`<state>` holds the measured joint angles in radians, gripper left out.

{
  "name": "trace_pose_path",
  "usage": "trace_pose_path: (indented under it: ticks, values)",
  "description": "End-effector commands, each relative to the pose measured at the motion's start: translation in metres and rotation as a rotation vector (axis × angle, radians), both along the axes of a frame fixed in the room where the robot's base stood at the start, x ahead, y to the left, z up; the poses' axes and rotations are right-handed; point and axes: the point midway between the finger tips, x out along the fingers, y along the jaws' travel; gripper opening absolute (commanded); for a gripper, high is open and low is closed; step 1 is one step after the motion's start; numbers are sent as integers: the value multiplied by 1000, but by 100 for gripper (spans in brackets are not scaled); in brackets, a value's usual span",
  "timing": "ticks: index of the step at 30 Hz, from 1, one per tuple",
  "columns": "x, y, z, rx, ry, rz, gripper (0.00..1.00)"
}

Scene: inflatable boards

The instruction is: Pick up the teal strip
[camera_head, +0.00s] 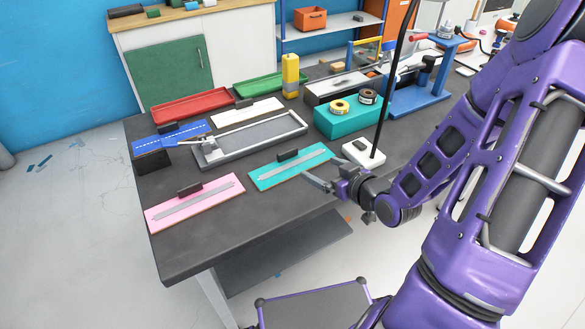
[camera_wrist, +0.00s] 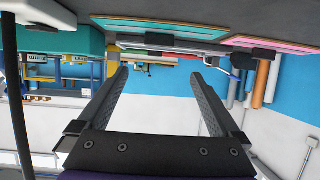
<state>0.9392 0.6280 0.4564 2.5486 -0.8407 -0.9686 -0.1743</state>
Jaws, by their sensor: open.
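The teal strip (camera_head: 276,178) lies flat on the dark table, with a grey bar along it and a black block standing on it. In the wrist view, which is upside down, the teal strip (camera_wrist: 140,24) shows edge-on at the top. My gripper (camera_head: 317,182) is open and empty, just off the near right end of the teal strip at the table's front edge. In the wrist view, my gripper (camera_wrist: 160,74) has its two fingers wide apart with nothing between them. I cannot tell its exact height above the table.
A pink strip (camera_head: 180,212) with a black block lies left of the teal one. A grey tray (camera_head: 235,147) lies behind. A teal box (camera_head: 333,124) with tape rolls and a white base (camera_head: 364,154) with an upright black cable stand to the right.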

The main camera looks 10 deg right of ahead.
Motion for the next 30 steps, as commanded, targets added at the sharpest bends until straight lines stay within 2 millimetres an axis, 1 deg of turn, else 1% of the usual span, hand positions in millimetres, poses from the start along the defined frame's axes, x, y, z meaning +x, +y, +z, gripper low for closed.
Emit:
trace_pose_path:
  ticks: [1, 5, 7, 15, 18, 25, 30]
  values:
    - [3, 1, -8, -5, -3, 1, 100]
    - [10, 4, -12, -5, -2, 1, 100]
    - [22, 10, -12, 0, 0, 3, 100]
    - [72, 28, -33, 0, 1, 1, 100]
    - [85, 33, -39, -1, 3, 0, 100]
    - [99, 38, -44, -1, 2, 0, 100]
    - [122, 45, -52, -1, 2, 0, 100]
